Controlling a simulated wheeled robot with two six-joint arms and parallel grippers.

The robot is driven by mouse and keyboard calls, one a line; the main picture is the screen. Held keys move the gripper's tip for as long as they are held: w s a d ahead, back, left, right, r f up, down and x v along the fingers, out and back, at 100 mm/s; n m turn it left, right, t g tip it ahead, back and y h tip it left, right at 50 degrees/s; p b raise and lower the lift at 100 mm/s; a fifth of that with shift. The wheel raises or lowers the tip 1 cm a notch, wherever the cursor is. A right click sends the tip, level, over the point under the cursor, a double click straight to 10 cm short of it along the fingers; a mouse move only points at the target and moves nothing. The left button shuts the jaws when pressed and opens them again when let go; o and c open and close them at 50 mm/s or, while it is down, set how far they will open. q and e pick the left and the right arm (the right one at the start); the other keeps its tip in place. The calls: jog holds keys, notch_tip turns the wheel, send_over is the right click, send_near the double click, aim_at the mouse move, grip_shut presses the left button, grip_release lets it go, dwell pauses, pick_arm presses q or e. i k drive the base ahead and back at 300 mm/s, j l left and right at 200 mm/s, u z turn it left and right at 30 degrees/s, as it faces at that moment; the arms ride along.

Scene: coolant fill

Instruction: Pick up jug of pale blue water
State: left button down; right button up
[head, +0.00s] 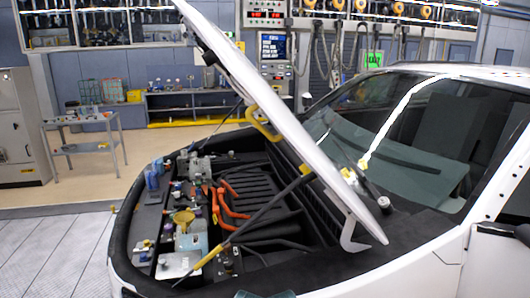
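No jug of pale blue water can be made out clearly in the head view. A pale bluish translucent tank (191,243) sits in the open engine bay of a white car, beside a yellow cap (184,217). A sliver of something dark teal (264,295) shows at the bottom edge, cut off too much to identify. Neither of my grippers is in view.
The car's hood (283,117) is propped up, slanting across the middle. A metal cart (86,144) with small items stands at the left, and a workbench (196,106) lies behind. The floor left of the car is clear.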

aim_at(157, 160)
jog(key=k+j+u, duration=0.2)
jog(key=k, duration=0.3)
jog(key=k+j+u, duration=0.1)
jog(key=k+u, duration=0.15)
jog(key=k, duration=0.25)
jog(key=i+j+u, duration=0.6)
jog(key=i, duration=0.25)
jog(key=i+j+u, duration=0.1)
jog(key=i+u, duration=0.45)
jog(key=i, duration=0.35)
jog(key=i+z, duration=0.15)
jog(key=i, duration=0.35)
jog(key=i+j+z, duration=0.1)
jog(key=i, duration=0.35)
jog(key=i+j+z, duration=0.15)
jog(key=i, duration=0.3)
jog(key=i+j+z, duration=0.15)
jog(key=i+z, duration=0.25)
jog(key=i+j+z, duration=0.15)
jog(key=z, duration=0.25)
jog(key=i+j+z, duration=0.2)
jog(key=j+z, duration=0.25)
jog(key=i+j+z, duration=0.2)
jog(key=z, duration=0.2)
jog(key=k+j, duration=0.05)
jog(key=j, duration=0.05)
